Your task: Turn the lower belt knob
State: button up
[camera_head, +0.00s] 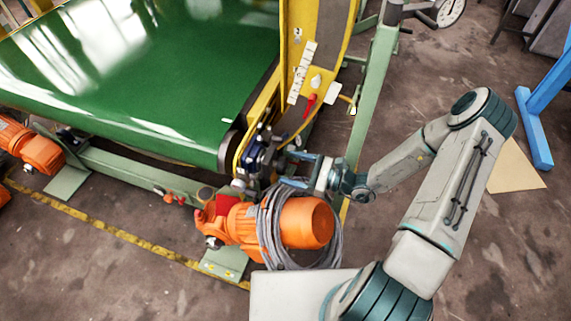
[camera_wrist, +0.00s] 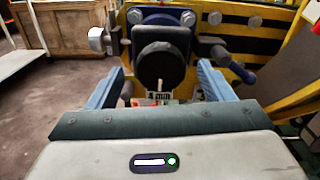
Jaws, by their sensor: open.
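A round black knob (camera_wrist: 160,65) on a blue mount (camera_wrist: 160,17) faces me in the wrist view. I take it for the lower belt knob. In the head view the blue mount (camera_head: 258,155) sits at the belt's lower right corner, and the knob is hard to make out there. My gripper (camera_head: 292,169) is just right of the mount. In the wrist view my gripper (camera_wrist: 160,70) is open, its blue fingers to the left and right of the knob with gaps visible. I cannot tell whether the fingertips reach past its face.
A crank handle (camera_wrist: 232,62) juts out right of the knob, and a silver fitting (camera_wrist: 100,40) sits to its left. An orange motor (camera_head: 305,222) with coiled grey cable (camera_head: 268,235) lies below my gripper. The green belt (camera_head: 150,70) and yellow frame (camera_head: 325,35) are behind.

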aim_at(286, 166)
jog(key=shift+x, duration=1.55)
jog(key=shift+c, duration=0.3)
jog(key=c, duration=0.9)
jog(key=shift+d, duration=0.2)
jog(key=shift+a, duration=0.15)
jog(key=shift+m+p, duration=0.3)
jog(key=shift+m, duration=0.1)
